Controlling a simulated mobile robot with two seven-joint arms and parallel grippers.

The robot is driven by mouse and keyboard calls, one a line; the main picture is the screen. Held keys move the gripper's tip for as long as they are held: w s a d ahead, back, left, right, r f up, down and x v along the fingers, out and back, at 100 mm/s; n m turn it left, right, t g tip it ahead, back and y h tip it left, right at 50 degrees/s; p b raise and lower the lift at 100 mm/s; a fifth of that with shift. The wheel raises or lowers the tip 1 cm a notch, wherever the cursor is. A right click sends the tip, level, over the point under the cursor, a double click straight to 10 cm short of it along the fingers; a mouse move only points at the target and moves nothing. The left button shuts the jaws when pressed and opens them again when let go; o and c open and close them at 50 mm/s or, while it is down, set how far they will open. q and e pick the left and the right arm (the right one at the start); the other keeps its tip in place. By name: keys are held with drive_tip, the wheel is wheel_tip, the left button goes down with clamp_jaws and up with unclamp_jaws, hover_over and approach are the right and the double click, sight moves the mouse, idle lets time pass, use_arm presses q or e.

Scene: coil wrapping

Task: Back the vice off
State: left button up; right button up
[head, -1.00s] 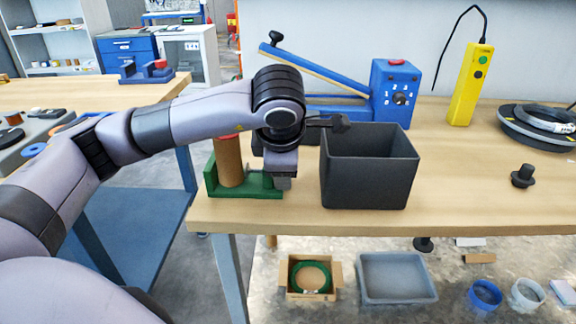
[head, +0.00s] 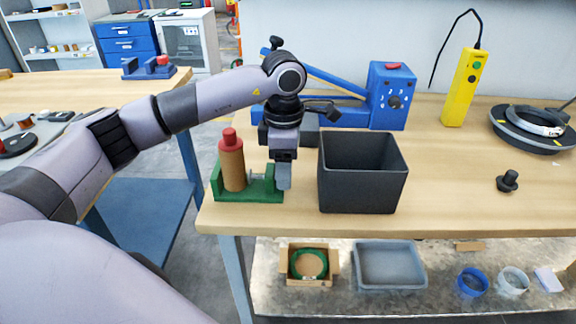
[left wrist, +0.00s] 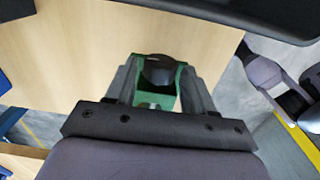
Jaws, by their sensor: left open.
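The green vice (head: 230,194) stands at the left front of the wooden bench. An upright tan cylinder with a red top (head: 232,165) stands in it. A grey screw shows between the cylinder and the vice's right end. My left gripper (head: 284,180) points down at that right end. In the left wrist view its two fingers stand apart, one on each side of a dark round knob (left wrist: 158,70) at the green vice (left wrist: 136,68). I cannot tell whether the fingers touch the knob.
A dark open bin (head: 362,180) stands close to the right of my left gripper. Behind are a blue lever device (head: 388,100) and a yellow control box (head: 463,88). A black ring-shaped stand (head: 528,130) and a small black knob (head: 508,181) are further right.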

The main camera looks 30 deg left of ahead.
idle(0.4)
use_arm(q)
drive_tip(key=shift+w+a+r+g+h+p, duration=0.15)
drive_tip(key=shift+g+h+p, duration=0.25)
drive_tip(key=shift+g+p, duration=0.4)
drive_tip(key=shift+w+g+h+p, duration=0.15)
drive_tip(key=shift+g+h+p, duration=0.25)
drive_tip(key=shift+g+p, duration=0.1)
drive_tip(key=shift+a+f+g+h, duration=0.1)
drive_tip(key=shift+f+g+h, duration=0.2)
drive_tip(key=shift+g, duration=0.1)
drive_tip(key=shift+w, duration=0.1)
drive_tip(key=shift+c, duration=0.3)
drive_tip(key=c, duration=0.6)
drive_tip(key=shift+o, duration=0.2)
